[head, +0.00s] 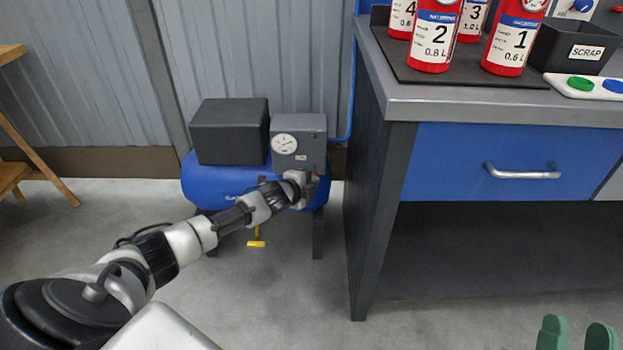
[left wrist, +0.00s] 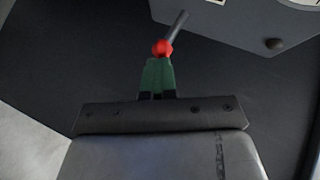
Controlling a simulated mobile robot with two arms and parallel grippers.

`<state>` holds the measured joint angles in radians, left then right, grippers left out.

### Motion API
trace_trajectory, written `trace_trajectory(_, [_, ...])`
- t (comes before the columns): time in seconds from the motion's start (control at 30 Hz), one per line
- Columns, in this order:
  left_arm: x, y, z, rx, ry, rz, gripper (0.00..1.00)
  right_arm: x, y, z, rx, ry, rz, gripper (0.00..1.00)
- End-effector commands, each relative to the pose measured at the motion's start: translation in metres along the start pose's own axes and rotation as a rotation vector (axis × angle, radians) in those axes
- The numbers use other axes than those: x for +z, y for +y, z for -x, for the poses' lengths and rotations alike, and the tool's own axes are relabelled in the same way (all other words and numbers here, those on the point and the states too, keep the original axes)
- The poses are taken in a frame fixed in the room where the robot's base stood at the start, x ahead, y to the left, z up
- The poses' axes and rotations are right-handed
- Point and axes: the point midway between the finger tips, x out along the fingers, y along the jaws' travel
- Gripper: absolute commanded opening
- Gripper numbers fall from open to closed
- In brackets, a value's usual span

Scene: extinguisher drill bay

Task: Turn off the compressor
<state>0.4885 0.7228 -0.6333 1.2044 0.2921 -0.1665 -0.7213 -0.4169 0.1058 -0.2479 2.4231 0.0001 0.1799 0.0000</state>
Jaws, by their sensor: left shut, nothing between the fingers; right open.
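The compressor (head: 220,188) stands by the wall, a blue tank with a dark motor box and a grey control box (head: 312,130) on top. A round gauge (head: 285,143) is on the control box face. My left gripper (head: 311,186) is at the control box's lower right and hides part of it. In the left wrist view its green fingers (left wrist: 159,75) are shut and empty, their tips at a red piece (left wrist: 162,47) with a grey lever (left wrist: 177,24) slanting up right. Whether they touch is unclear. My right gripper (head: 578,338) is open and empty at the lower right.
A workbench (head: 480,104) with a blue drawer (head: 450,165) stands to the right, its side close to the compressor. Several red extinguishers (head: 435,35), a scrap bin (head: 575,48) and a button panel (head: 597,87) are on it. A yellow valve (head: 256,243) hangs below the tank. A wooden stool (head: 30,150) is at left.

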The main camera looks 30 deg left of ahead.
Motion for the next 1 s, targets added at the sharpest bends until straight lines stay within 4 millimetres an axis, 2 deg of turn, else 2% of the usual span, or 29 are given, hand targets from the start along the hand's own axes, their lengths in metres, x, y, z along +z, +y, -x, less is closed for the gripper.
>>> trace_trajectory(0.03, [0.000, -0.008, 0.000, -0.011, 0.001, -0.001, 0.00, 0.001, 0.000, -0.001, 0.001, -0.019, 0.001, 0.43])
trace_trajectory(0.17, [-0.001, -0.010, 0.001, -0.012, 0.001, -0.001, 0.00, 0.008, 0.002, 0.000, 0.003, -0.073, 0.003, 0.43])
trace_trajectory(0.4, [-0.001, -0.009, 0.002, -0.006, 0.001, -0.001, 0.00, 0.017, 0.003, 0.001, 0.007, -0.145, 0.006, 0.43])
trace_trajectory(0.83, [-0.002, -0.007, 0.002, -0.003, 0.001, 0.000, 0.00, 0.019, 0.003, 0.001, 0.007, -0.163, 0.007, 0.43])
trace_trajectory(1.0, [-0.004, -0.010, 0.004, -0.003, 0.001, 0.001, 0.00, 0.031, 0.006, 0.004, 0.014, -0.278, 0.012, 0.43])
